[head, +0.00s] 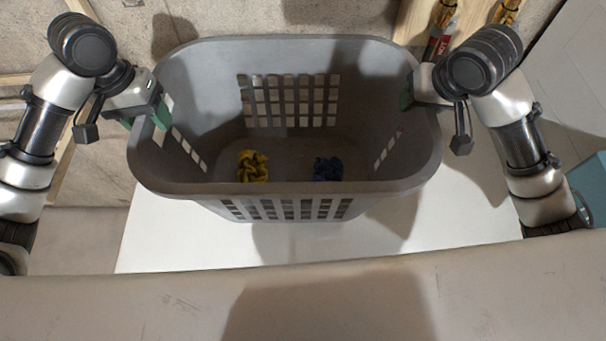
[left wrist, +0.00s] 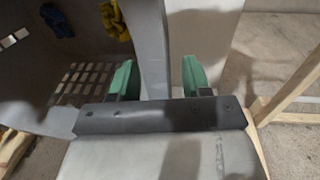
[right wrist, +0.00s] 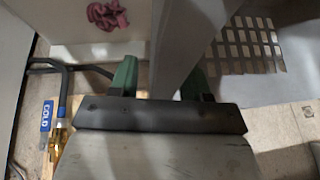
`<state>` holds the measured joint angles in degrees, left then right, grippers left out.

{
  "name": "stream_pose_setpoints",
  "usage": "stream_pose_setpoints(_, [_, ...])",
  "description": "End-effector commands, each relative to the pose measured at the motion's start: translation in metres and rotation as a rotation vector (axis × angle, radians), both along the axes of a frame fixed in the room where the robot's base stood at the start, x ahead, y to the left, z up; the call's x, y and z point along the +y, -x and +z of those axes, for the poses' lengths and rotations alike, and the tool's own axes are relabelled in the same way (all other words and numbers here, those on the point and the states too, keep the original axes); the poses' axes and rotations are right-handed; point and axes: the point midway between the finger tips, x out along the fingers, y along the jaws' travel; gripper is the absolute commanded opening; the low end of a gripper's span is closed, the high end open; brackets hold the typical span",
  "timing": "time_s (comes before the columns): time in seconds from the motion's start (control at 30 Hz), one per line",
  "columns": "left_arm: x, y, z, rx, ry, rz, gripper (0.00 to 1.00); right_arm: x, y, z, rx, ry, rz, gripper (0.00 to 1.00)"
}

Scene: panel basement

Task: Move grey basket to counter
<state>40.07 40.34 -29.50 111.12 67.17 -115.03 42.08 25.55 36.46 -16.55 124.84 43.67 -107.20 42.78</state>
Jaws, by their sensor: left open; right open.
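The grey basket (head: 300,189) is a laundry basket with slotted walls, upright above a white surface in the head view. A yellow cloth (head: 252,166) and a dark blue cloth (head: 327,169) lie inside it. My left gripper (head: 148,112) is at the basket's left rim. In the left wrist view its green fingers (left wrist: 158,82) are open, one on each side of the basket wall (left wrist: 152,50). My right gripper (head: 418,92) is at the right rim. In the right wrist view its green fingers (right wrist: 160,80) are open on either side of the rim. Contact with the wall is unclear.
A white surface (head: 200,240) lies under and in front of the basket. A beige edge (head: 300,300) crosses the bottom of the head view. A pipe with a label marked COLD (right wrist: 46,115) shows in the right wrist view. A pink cloth (right wrist: 108,14) shows there too.

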Motion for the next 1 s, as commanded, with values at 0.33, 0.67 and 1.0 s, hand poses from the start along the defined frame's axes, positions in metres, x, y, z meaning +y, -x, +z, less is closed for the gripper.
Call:
stream_pose_setpoints(0.33, [0.01, -0.002, 0.063, -0.006, -0.004, 0.002, 0.48, 0.001, 0.0, 0.0, 0.0, -0.001, 0.001, 0.48])
stream_pose_setpoints(0.67, [0.016, -0.002, 0.107, -0.002, -0.003, 0.003, 0.48, 0.001, 0.0, 0.0, 0.0, -0.001, 0.002, 0.48])
stream_pose_setpoints(1.0, [0.017, -0.001, 0.114, 0.001, -0.001, 0.003, 0.48, -0.002, 0.01, 0.025, -0.006, 0.0, 0.003, 0.48])
